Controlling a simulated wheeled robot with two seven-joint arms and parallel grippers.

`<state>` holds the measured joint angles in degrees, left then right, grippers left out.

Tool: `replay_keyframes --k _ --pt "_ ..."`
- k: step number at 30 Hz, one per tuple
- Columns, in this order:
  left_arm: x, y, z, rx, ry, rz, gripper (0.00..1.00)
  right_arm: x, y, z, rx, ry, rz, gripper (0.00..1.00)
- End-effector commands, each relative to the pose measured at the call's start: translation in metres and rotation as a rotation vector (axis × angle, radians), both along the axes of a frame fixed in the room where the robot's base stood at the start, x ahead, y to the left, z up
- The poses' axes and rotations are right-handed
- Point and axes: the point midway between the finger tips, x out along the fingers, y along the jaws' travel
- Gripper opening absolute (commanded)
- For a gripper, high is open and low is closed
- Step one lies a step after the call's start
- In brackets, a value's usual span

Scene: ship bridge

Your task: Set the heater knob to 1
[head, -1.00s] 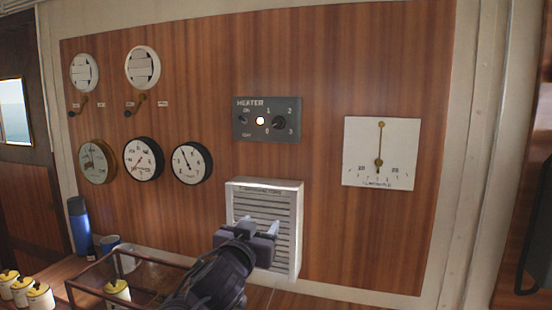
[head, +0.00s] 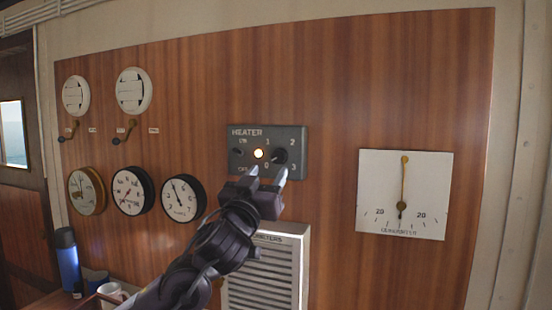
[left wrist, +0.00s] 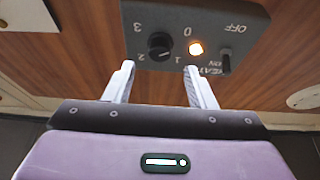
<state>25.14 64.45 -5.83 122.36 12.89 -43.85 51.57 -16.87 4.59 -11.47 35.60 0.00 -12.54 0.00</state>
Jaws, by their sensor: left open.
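The grey heater panel (head: 240,135) is on the wood wall, marked 0, 1, 2 and 3 around a dark round knob (head: 279,157). I cannot tell which number the knob points to. A lit lamp (head: 258,154) is left of the knob. My left gripper (head: 267,173) is open, just below and in front of the knob. In the left wrist view the panel appears upside down, and the knob (left wrist: 159,46) lies beyond the gap between the open fingertips (left wrist: 159,67), apart from them. My right gripper is not in view.
A small toggle switch (head: 239,152) is at the panel's left side. A white louvred vent (head: 262,285) is below the panel. Round gauges (head: 183,198) are to the left and a white clinometer (head: 425,185) is to the right. A blue flask (head: 67,257) and white mug (head: 111,291) stand lower left.

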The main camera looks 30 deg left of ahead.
Motion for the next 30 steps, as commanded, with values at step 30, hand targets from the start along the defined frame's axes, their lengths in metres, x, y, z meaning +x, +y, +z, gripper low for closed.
replay_keyframes --k 30 --pt "0.049 0.012 0.020 0.000 0.001 0.000 0.11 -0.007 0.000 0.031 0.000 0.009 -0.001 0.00"
